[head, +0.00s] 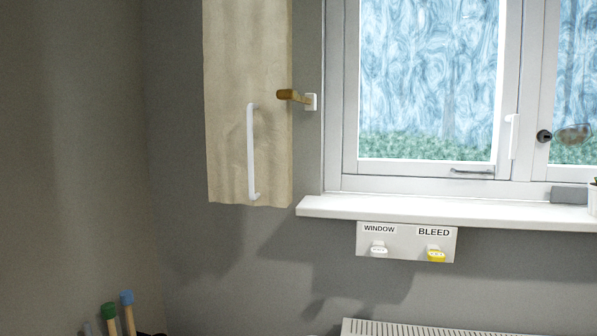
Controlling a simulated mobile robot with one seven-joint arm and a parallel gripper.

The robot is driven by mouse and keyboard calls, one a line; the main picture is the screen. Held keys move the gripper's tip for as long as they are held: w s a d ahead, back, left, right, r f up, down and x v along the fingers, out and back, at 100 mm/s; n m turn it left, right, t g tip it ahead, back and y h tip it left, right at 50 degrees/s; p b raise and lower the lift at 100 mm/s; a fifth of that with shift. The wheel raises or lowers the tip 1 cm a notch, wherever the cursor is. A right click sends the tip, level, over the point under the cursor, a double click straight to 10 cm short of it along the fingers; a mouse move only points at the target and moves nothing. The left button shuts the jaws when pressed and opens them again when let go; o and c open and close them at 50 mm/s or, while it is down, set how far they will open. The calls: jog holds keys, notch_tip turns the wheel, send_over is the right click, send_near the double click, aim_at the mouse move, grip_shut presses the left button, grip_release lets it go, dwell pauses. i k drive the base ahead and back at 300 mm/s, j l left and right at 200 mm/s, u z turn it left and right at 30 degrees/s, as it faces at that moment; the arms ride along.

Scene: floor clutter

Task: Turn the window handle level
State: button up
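The window handle (513,136) is white and sits on the upright frame between the two panes. It stands upright, with its long part hanging down from a short bend at the top. The window (430,80) looks shut, with frosted blue and green glass. My gripper is not in view, so nothing is seen touching the handle.
A white sill (440,211) juts out below the window, with a grey block (569,195) at right. A wooden cabinet (228,130) with a white bar handle (251,150) hangs left. A key board (407,242) labelled WINDOW and BLEED is below the sill, above a radiator (450,328).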

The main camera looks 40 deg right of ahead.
aim_at(514, 118)
jog(key=z, duration=1.95)
jog(key=i+j+z, duration=0.15)
jog(key=i+z, duration=0.25)
jog(key=i+j+z, duration=0.3)
jog(key=z, duration=0.15)
